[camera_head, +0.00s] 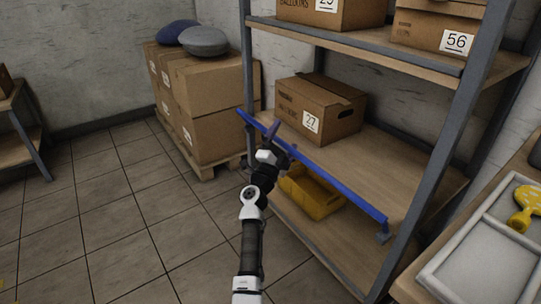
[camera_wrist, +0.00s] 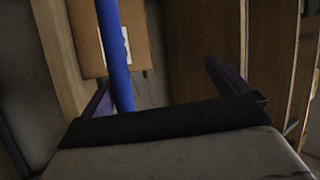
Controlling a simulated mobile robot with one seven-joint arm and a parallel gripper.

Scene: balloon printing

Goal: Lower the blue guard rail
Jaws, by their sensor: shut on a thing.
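The blue guard rail (camera_head: 340,185) runs along the front of the middle shelf in the head view, from the rear left post towards the front right post. A small bracket (camera_head: 383,233) shows under its near end. My gripper (camera_head: 281,138) is at the rail, left of its middle, and is shut on it. In the wrist view the rail (camera_wrist: 114,60) passes between the fingers of my gripper (camera_wrist: 160,82), close to the left finger. The exact contact is partly hidden by the gripper's body.
A cardboard box marked 27 (camera_head: 315,108) stands on the middle shelf (camera_head: 400,165) behind the rail. A yellow bin (camera_head: 312,195) sits below. Stacked boxes (camera_head: 205,100) stand on a pallet at the back. A tray (camera_head: 485,255) lies at right.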

